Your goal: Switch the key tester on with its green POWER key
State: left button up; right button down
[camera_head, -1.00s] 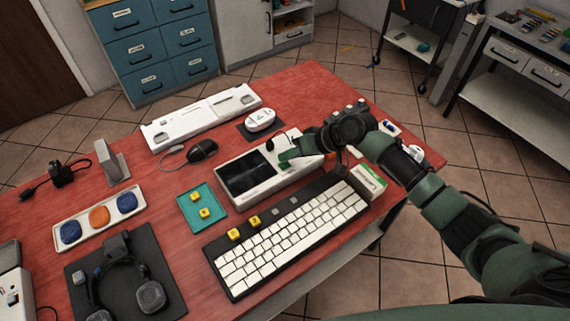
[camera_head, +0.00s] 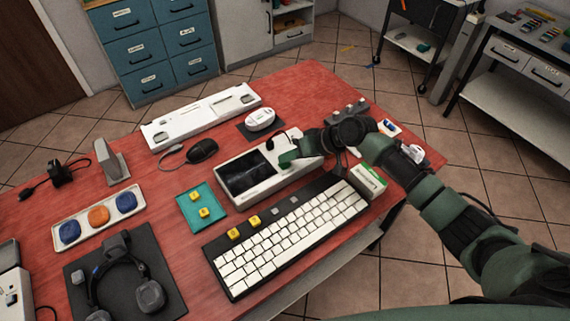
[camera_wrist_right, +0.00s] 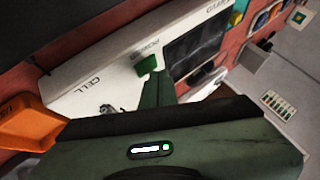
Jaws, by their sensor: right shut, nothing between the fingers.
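The key tester (camera_head: 227,196) is a pale box with a dark screen (camera_head: 245,175), lying behind the keyboard on the red table. In the right wrist view its pale top (camera_wrist_right: 112,72) carries printed POWER and CELL labels. The green POWER key (camera_wrist_right: 147,65) stands beside the POWER label. My right gripper (camera_head: 287,159) is over the tester's right part, shut and empty. In the right wrist view its dark green fingertips (camera_wrist_right: 158,78) are right beside the green key; I cannot tell whether they touch it. The screen looks dark. My left gripper is out of view.
A white keyboard (camera_head: 290,232) lies in front of the tester, and a teal mat (camera_head: 188,213) with yellow keycaps lies to its left. A mouse (camera_head: 201,151) and a long white case (camera_head: 190,125) are behind. An orange bin (camera_wrist_right: 25,125) shows in the right wrist view.

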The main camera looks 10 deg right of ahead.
aim_at(288, 166)
jog(key=shift+f, duration=0.45)
dwell(0.6)
jog(key=shift+r, duration=0.1)
jog(key=shift+r+p, duration=0.65)
jog(key=shift+r, duration=0.15)
notch_tip(288, 166, up, 6)
jog(key=p, duration=0.5)
jog(key=shift+p, duration=0.3)
jog(key=shift+s, duration=0.1)
